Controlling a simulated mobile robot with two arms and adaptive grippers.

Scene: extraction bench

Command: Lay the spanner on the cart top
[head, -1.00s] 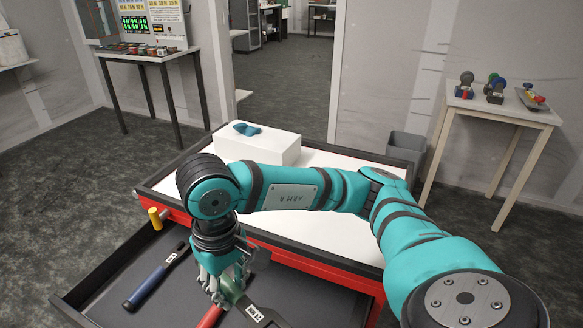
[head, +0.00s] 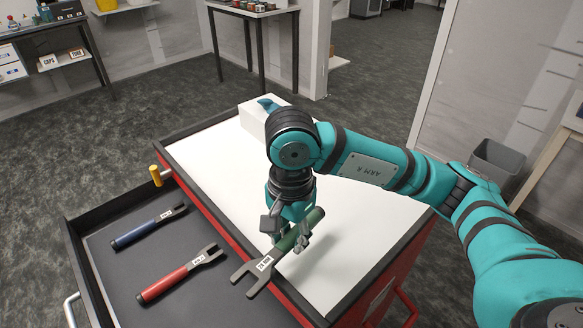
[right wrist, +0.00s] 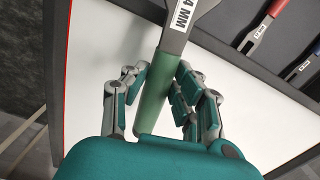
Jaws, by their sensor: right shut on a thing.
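The spanner (head: 264,264) has a green handle and a grey open-ended head with a white label. My right gripper (head: 288,236) is shut on its green handle, which also shows between the fingers in the right wrist view (right wrist: 153,100). The spanner is held over the front edge of the white cart top (head: 210,150), with its jaw end sticking out towards the open drawer. Whether it touches the top cannot be told. My left gripper is not in view.
The open drawer (head: 125,262) holds a blue-handled spanner (head: 148,226) and a red-handled spanner (head: 180,275). A white box (head: 252,122) with a teal item stands at the far end of the top. A yellow post (head: 156,175) stands at the drawer's corner. The top's middle is clear.

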